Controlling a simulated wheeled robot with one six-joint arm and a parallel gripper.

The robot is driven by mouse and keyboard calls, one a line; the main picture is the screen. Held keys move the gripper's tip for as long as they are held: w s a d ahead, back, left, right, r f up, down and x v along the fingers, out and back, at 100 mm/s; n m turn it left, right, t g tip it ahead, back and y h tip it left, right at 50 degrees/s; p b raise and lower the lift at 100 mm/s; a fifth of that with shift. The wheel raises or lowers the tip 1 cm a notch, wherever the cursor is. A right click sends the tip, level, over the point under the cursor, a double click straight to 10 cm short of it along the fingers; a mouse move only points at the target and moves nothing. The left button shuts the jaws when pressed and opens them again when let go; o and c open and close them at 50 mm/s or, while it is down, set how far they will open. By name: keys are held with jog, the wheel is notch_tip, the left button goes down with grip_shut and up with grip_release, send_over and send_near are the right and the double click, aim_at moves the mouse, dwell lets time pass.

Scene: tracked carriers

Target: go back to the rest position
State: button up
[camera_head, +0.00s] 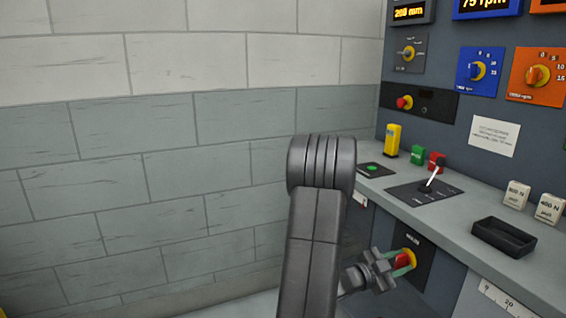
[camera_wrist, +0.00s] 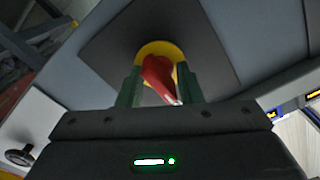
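My gripper (camera_wrist: 160,90) is at a red rotary handle (camera_wrist: 158,78) on a yellow round base (camera_wrist: 172,50), mounted on a dark plate (camera_wrist: 105,45). Its two green fingers stand apart, one on each side of the red handle. Some yellow shows between the handle and the right finger; whether the left finger touches is hard to tell. In the head view my gripper (camera_head: 402,262) reaches the same red and yellow switch (camera_head: 409,257) on the console's lower front. My arm hides part of the console edge.
The console top (camera_head: 440,210) juts out above the switch. It carries a lever (camera_head: 431,178), a black tray (camera_head: 503,237), two white weights, and yellow, green and red blocks. A grey block wall (camera_head: 150,150) stands at the left.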

jog(key=m+b, duration=0.1)
jog(key=m, duration=0.2)
jog(key=shift+m, duration=0.6)
jog(key=shift+a+r, duration=0.1)
